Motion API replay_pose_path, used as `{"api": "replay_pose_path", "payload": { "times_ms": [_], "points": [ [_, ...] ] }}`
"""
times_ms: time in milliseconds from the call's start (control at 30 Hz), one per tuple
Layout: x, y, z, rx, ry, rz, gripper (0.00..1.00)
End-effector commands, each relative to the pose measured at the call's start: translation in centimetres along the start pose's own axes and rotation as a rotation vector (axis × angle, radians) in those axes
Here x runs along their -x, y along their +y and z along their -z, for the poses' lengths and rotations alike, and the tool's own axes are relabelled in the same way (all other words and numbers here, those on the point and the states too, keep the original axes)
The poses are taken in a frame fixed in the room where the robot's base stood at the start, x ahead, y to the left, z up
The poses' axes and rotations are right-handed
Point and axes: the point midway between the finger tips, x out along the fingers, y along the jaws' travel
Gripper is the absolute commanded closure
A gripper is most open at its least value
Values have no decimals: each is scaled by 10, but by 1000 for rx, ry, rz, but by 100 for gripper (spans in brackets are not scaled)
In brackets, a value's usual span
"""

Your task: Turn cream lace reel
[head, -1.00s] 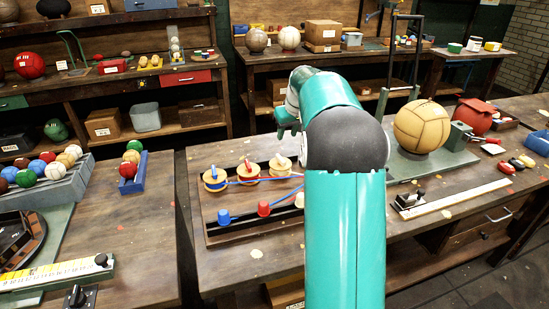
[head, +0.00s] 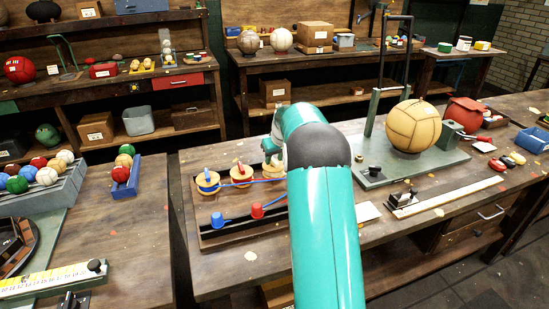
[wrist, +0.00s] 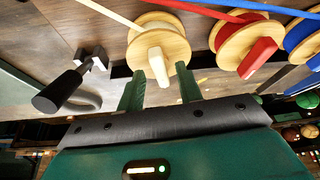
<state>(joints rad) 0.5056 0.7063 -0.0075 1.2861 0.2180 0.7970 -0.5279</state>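The cream lace reel (wrist: 172,32) is a pale wooden spool with a cream handle (wrist: 157,66) pointing towards my gripper in the wrist view. A cream lace (wrist: 110,14) runs from the reel.
The red-handled reel (head: 241,174) and the blue-handled reel (head: 207,182) stand beside the cream one on the same rack. A stitched tan ball (head: 413,127) sits on a green stand to the right.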

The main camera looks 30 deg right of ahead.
Motion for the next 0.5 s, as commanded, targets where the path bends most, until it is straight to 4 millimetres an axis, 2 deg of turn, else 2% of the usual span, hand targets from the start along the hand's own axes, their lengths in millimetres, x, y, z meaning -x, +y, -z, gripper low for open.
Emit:
{"api": "replay_pose_path", "payload": {
  "times_ms": [233, 400, 500],
  "points": [
    [-1, -1, 0, 1, 0, 0, 66],
    [-1, 0, 0, 0, 0, 0, 100],
    [-1, 0, 0, 0, 0, 0, 100]
  ]
}}
